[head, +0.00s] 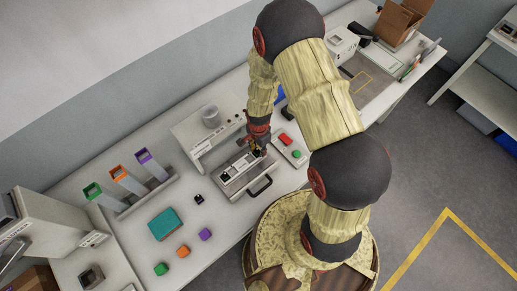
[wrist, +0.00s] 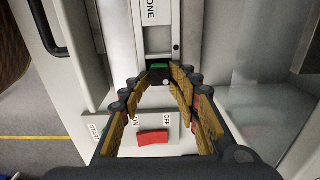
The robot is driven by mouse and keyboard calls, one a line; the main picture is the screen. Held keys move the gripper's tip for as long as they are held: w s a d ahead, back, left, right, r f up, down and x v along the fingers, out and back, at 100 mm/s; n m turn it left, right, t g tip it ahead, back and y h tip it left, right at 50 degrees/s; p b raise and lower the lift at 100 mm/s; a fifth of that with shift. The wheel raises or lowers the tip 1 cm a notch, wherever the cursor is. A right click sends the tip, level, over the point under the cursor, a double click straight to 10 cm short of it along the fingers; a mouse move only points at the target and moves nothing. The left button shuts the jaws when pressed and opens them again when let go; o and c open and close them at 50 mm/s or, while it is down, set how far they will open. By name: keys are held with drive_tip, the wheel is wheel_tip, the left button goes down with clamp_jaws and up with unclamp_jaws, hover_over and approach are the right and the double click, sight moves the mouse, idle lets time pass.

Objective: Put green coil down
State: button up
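My gripper (head: 258,146) is low over the grey device with a slot and a black handle (head: 262,186). In the wrist view its two curved fingers (wrist: 164,74) come together at the tips around a small dark piece with a green top, which looks like the green coil (wrist: 160,66). The coil sits at the metal channel of the device (wrist: 157,45). I cannot tell whether it touches the device beneath. In the head view the fingers and arm hide the coil.
A panel with a red switch (head: 285,139) and a green button (head: 297,153) stands just right of my gripper. A small black-and-white part (head: 198,198), a teal box (head: 166,224) and green, orange and purple cubes (head: 183,251) lie to the left. Coloured-top posts (head: 118,172) stand behind.

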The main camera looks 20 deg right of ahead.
drive_tip(key=shift+o, duration=0.4)
drive_tip(key=shift+s+f, duration=0.25)
drive_tip(key=shift+r+p, duration=0.5)
drive_tip(key=shift+r, duration=0.05)
wheel_tip(320, 180, up, 11)
wheel_tip(320, 180, up, 11)
drive_tip(key=n+t, duration=0.1)
drive_tip(key=n, duration=0.2)
hover_over(259, 150)
wheel_tip(259, 150, up, 9)
drive_tip(key=s+n+t, duration=0.1)
drive_tip(key=n+t, duration=0.1)
drive_tip(key=n, duration=0.1)
drive_tip(key=s+r+n+t, duration=0.2)
drive_tip(key=s+r+n, duration=0.6)
drive_tip(key=s+r, duration=0.5)
wheel_tip(259, 150, up, 2)
drive_tip(key=shift+r+n+t+b, duration=0.25)
drive_tip(key=shift+n+t+b, duration=0.05)
drive_tip(key=shift+b, duration=0.05)
